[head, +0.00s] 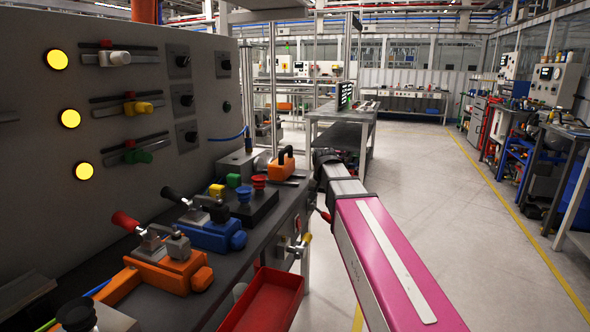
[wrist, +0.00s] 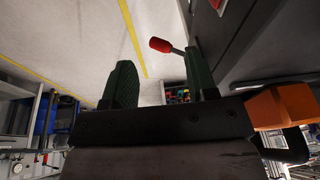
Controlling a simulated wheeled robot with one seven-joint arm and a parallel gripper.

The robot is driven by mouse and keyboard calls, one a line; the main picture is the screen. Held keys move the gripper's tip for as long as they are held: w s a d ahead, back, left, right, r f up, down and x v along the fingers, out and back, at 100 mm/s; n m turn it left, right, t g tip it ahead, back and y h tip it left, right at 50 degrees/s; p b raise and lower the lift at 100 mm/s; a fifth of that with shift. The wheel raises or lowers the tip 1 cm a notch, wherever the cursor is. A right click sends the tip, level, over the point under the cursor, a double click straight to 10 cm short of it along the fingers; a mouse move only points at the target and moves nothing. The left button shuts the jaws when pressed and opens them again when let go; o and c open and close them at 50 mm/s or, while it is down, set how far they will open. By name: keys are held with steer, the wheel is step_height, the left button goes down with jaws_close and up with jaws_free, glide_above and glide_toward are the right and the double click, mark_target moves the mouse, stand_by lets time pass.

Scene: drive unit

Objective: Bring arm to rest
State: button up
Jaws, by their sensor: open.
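My arm (head: 385,255), with a magenta link, reaches from the lower right of the head view along the bench's right edge. Its dark wrist end (head: 328,170) is beside the far end of the bench, and the fingers are hidden there. In the wrist view my gripper (wrist: 161,85) is open, with two dark green fingers apart and nothing held between them. A red-tipped lever (wrist: 160,45) shows beyond the fingers, close to the right one. I cannot tell whether they touch.
The dark bench (head: 130,262) carries an orange clamp (head: 165,272), a blue clamp (head: 210,235) and an orange block with a black handle (head: 283,165). A red tray (head: 265,300) hangs at its front. A grey panel (head: 40,190) stands behind. Floor (head: 450,220) on the right is clear.

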steer(key=s+d+f+n+g, duration=0.1)
steer(key=s+d+f, duration=0.3)
steer(key=s+f, duration=0.6)
steer(key=s+d+f+n+g, duration=0.1)
steer(key=s+d+f, duration=0.4)
steer(key=s+f, duration=0.5)
step_height(320, 180, down, 6)
steer(key=shift+s+f+n+g, duration=0.15)
steer(key=shift+n+g, duration=0.25)
steer(key=shift+g, duration=0.2)
